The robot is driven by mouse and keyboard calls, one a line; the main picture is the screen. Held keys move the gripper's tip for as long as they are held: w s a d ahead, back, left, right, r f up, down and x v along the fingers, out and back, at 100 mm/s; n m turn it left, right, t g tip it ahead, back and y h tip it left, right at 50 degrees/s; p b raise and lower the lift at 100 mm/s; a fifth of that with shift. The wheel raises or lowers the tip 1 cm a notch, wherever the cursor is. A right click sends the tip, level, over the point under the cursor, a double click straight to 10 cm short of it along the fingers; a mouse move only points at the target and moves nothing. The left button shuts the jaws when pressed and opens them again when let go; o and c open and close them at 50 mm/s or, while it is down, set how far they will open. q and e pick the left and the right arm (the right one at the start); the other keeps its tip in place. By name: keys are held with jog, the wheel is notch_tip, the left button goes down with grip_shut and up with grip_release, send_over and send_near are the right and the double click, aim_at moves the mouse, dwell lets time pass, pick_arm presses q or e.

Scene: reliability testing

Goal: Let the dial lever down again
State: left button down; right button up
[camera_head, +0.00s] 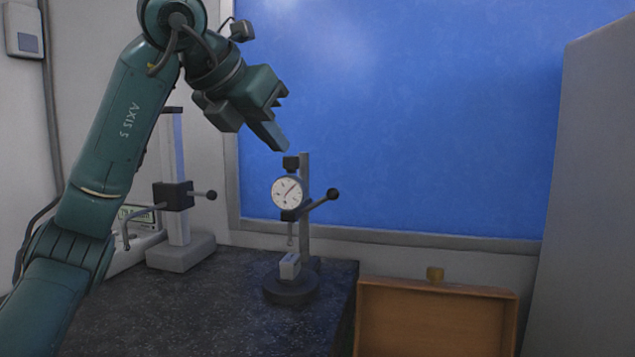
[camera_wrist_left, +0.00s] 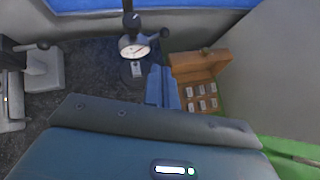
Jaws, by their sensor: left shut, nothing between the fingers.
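The dial gauge (camera_head: 287,193) sits on a dark stand with a round base (camera_head: 291,291) on the granite plate. Its lever (camera_head: 322,201) slants up to the right and ends in a black ball knob. A small grey block (camera_head: 290,266) stands on the base below the dial's spindle; I cannot tell whether they touch. My left gripper (camera_head: 281,147) is shut and empty, above the dial and apart from the lever. In the left wrist view its fingers (camera_wrist_left: 162,88) point toward the stand, with the dial (camera_wrist_left: 134,47) and lever knob (camera_wrist_left: 164,32) beyond them. My right gripper is not in view.
A second stand with a side handle (camera_head: 181,252) is at the left, partly behind my left arm. An open wooden case (camera_head: 436,289) stands right of the plate; the wrist view shows several small blocks inside (camera_wrist_left: 201,90). A grey panel (camera_head: 590,200) bounds the right side.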

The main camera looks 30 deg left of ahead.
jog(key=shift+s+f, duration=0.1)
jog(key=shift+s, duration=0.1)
pick_arm(q)
jog(key=p, duration=0.2)
send_near(320, 203)
jog(key=w+d+f, duration=0.2)
jog(key=w, duration=0.3)
jog(key=shift+w+a+f, duration=0.1)
jog(key=shift+a+f, duration=0.05)
jog(key=shift+f, duration=0.05)
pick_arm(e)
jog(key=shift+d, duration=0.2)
